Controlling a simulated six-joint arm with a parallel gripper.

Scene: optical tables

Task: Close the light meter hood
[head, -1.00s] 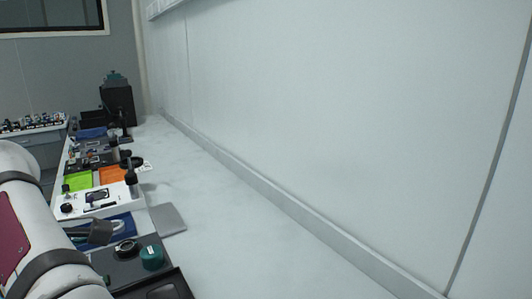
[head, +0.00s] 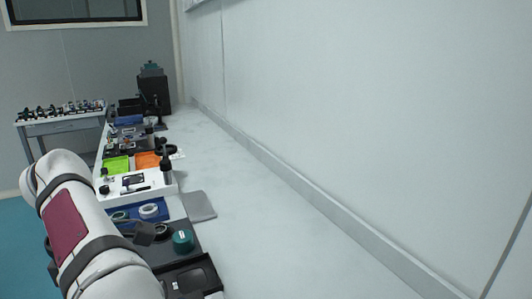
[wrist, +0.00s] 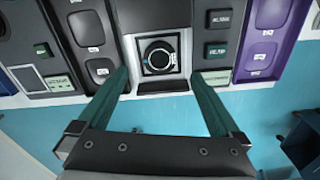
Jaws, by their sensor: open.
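In the wrist view my gripper (wrist: 161,77) is open, its two green fingers spread apart with nothing between them. The fingertips reach the near edge of a panel, on either side of a square unit with a round dial (wrist: 158,56). I cannot tell whether they touch it. I cannot make out for sure which thing is the light meter or its hood. In the head view a dark grey tilted piece (head: 145,233) shows beside my arm, by a dark box with a teal knob (head: 182,240); I cannot tell what it is.
In the wrist view, dark panels (wrist: 99,70) and a purple panel (wrist: 262,45) flank the dial, with blue floor (wrist: 150,120) below. In the head view, a white bench (head: 245,220) runs along the wall with trays and instruments on its left side. A side table (head: 62,126) stands beyond.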

